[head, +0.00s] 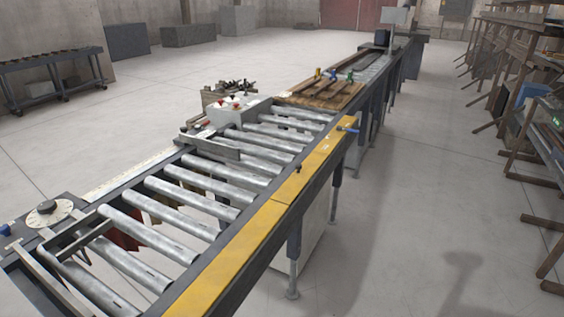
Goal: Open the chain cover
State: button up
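A long roller conveyor runs from the lower left to the back right in the head view. A flat yellow cover (262,216) lies along its near right side and looks like the chain cover. It lies flat and appears closed. A thin seam crosses it, and a small black knob (298,168) sits on it near the middle. A blue handle or clamp (347,128) is at its far end. My gripper is not in view.
Metal rollers (180,203) fill the conveyor frame. A black dial (47,207) is at the lower left, and a grey control box (236,109) with knobs stands behind the rollers. Wooden racks (520,100) line the right. The floor (400,235) between them and the conveyor is clear.

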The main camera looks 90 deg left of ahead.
aim_at(287, 194)
jog(key=u, duration=2.45)
jog(key=i, duration=2.15)
jog(key=u, duration=0.9)
jog(key=i, duration=0.45)
jog(key=u, duration=0.05)
